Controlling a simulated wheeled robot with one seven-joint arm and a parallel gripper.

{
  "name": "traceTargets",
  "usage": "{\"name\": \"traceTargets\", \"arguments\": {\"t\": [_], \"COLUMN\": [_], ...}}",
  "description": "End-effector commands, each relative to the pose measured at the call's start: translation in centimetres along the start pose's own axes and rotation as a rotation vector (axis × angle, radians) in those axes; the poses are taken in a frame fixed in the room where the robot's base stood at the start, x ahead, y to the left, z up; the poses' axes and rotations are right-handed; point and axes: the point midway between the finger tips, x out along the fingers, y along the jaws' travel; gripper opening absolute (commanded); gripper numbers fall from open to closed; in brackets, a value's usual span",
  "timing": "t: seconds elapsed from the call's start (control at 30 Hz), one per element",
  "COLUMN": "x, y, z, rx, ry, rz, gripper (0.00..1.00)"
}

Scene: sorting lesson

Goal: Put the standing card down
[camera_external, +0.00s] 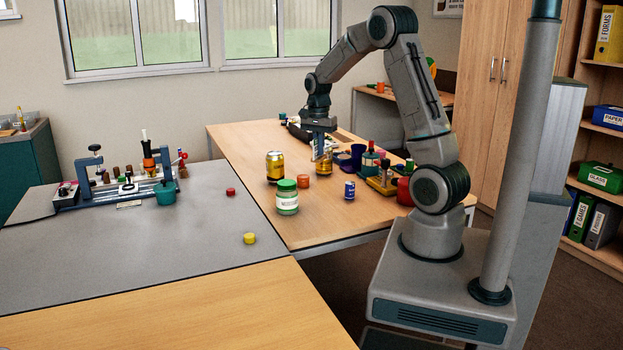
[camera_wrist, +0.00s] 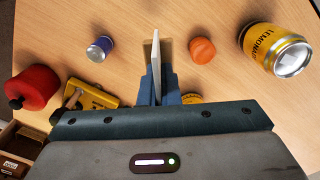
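The standing card (camera_wrist: 156,62) shows in the wrist view as a thin, pale upright edge between the two blue-grey fingers of my gripper (camera_wrist: 158,92). The fingers lie close on both sides of it, and the gripper looks shut on it. The card's lower edge and its contact with the table are hard to make out. In the external view my gripper (camera_external: 320,143) points down over the far wooden table (camera_external: 245,150). The card is hard to pick out there.
A lemonade can (camera_wrist: 275,48) and an orange piece (camera_wrist: 202,50) stand to the right in the wrist view. A small blue can (camera_wrist: 100,48), a yellow holder (camera_wrist: 88,96) and a red object (camera_wrist: 32,87) are left. A green-lidded jar (camera_external: 287,197) stands nearer the table's front.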

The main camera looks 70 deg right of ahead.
Motion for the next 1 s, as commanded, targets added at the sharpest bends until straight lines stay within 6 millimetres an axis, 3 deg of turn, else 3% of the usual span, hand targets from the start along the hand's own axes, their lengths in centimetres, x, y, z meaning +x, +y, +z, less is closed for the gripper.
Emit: {"name": "traceTargets", "arguments": {"t": [0.1,0.33,0.7,1.0], "x": [0.5,1.2,5.8,7.7], "y": [-2.5,-4.8,-10.2,-12.2], "z": [0.1,0.9,6.7,8.8], "rx": [-0.057,-0.102,-0.103,-0.099], "ry": [-0.007,-0.014,-0.014,-0.013], "rz": [-0.003,-0.006,-0.005,-0.006], "gripper": [0.00,0.00,0.00,0.00]}}
